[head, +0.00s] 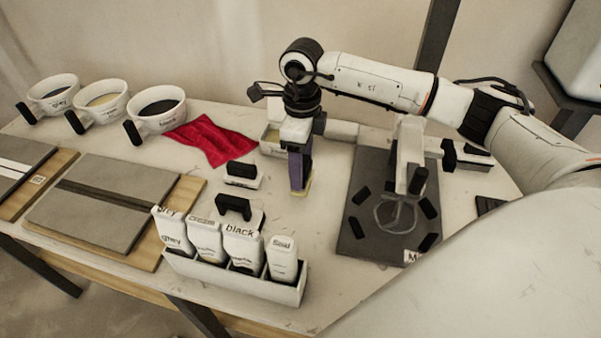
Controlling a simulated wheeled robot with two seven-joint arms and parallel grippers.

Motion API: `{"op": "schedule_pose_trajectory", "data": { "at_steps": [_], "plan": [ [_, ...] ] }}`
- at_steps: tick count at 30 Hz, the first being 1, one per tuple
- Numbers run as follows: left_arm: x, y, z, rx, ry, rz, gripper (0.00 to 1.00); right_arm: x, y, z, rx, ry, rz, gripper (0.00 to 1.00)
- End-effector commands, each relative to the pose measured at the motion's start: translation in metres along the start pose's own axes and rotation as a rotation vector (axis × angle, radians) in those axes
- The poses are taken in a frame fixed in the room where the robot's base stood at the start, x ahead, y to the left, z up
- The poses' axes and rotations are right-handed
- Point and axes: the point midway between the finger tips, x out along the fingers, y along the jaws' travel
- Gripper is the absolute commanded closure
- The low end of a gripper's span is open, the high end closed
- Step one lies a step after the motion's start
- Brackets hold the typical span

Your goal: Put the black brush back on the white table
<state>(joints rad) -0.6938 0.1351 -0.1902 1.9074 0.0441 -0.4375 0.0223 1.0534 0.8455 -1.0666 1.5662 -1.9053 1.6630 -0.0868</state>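My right gripper (297,140) hangs pointing down over the middle of the white table (335,290). Below it is an upright, dark purplish piece (297,168) with a pale yellow lower end, which looks like the brush. It appears clasped between the fingers, though the fingertips are hard to make out. Its lower end is close to the tabletop; I cannot tell whether it touches. No other thing is clearly a black brush. My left gripper is out of view.
Three labelled cups (160,108) and a red cloth (212,139) are at the back left. Grey tiles (95,215) lie at left. A bottle caddy (235,276) and black-handled tools (240,175) stand near the gripper. A dark mat (352,245) with several black pieces lies right.

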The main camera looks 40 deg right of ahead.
Motion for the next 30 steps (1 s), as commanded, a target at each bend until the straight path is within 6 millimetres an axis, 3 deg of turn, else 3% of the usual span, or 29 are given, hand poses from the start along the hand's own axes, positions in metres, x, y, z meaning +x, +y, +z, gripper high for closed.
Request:
{"op": "schedule_pose_trajectory", "data": {
  "at_steps": [8, 19, 20, 22, 30],
  "plan": [
    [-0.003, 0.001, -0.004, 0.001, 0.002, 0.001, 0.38, 0.034, 0.001, 0.0, -0.002, 0.002, 0.0, 0.68],
    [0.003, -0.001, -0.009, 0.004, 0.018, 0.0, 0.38, 0.04, 0.0, 0.0, -0.001, 0.0, -0.001, 0.68],
    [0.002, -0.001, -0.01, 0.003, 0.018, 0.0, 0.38, 0.038, 0.0, 0.0, -0.001, 0.001, -0.001, 0.37],
    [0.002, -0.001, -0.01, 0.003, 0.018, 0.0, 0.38, 0.038, 0.0, 0.0, -0.001, 0.001, -0.001, 0.25],
    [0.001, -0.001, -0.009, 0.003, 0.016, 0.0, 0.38, 0.038, 0.0, 0.0, -0.001, 0.001, 0.0, 0.23]
  ]
}}
